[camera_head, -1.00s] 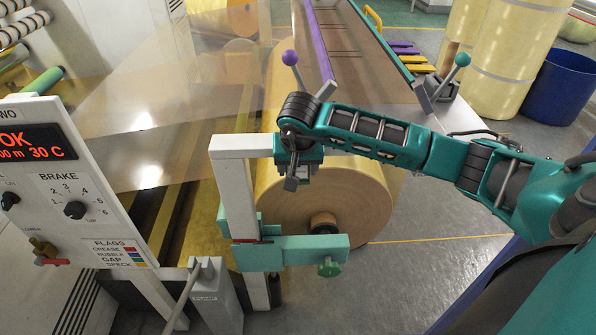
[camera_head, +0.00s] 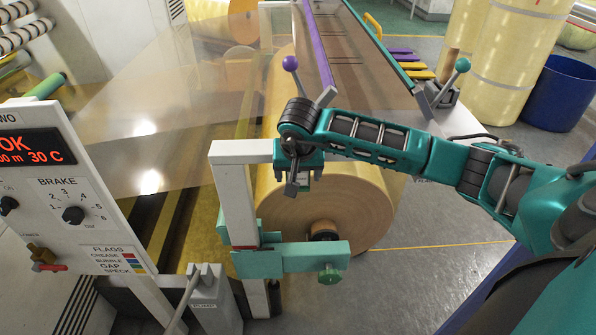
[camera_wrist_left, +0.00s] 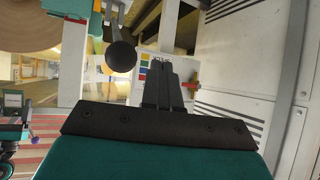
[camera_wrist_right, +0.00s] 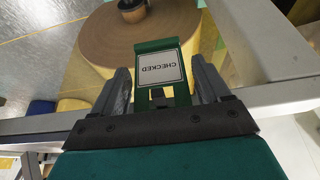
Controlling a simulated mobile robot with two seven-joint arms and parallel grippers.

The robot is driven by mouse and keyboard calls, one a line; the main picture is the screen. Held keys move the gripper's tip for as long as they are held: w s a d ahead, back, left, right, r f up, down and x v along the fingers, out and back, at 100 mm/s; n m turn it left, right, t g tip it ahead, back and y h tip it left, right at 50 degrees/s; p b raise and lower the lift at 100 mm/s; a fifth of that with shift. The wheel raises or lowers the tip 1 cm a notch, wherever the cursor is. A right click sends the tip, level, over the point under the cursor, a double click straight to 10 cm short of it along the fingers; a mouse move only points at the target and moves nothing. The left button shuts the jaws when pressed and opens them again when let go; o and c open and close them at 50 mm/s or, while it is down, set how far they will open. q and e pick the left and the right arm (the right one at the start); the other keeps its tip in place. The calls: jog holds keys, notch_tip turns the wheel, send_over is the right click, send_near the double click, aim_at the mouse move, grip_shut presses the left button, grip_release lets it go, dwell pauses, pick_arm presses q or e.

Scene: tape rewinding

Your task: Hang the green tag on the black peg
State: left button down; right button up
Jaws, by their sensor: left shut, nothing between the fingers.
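The green tag (camera_wrist_right: 183,88) with a white label reading "CHECKED" shows in the right wrist view, between the fingers of my right gripper (camera_wrist_right: 162,85). The fingers stand apart with a gap on each side of the tag. A small black piece (camera_wrist_right: 158,98) shows at the tag's near end; I cannot tell whether it is the black peg. In the head view my right gripper (camera_head: 297,185) is by the end of a white beam, in front of the large roll; the tag is not clear there. My left gripper (camera_wrist_left: 163,85) is shut and empty in the left wrist view.
A white post (camera_head: 234,200) with a green clamp block (camera_head: 295,260) stands in front of the tan roll (camera_head: 345,205). The brake panel (camera_head: 75,245) is at the left. A black ball knob (camera_wrist_left: 120,56) is close beside my left fingers.

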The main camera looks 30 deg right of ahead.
jog(key=shift+o, duration=1.3)
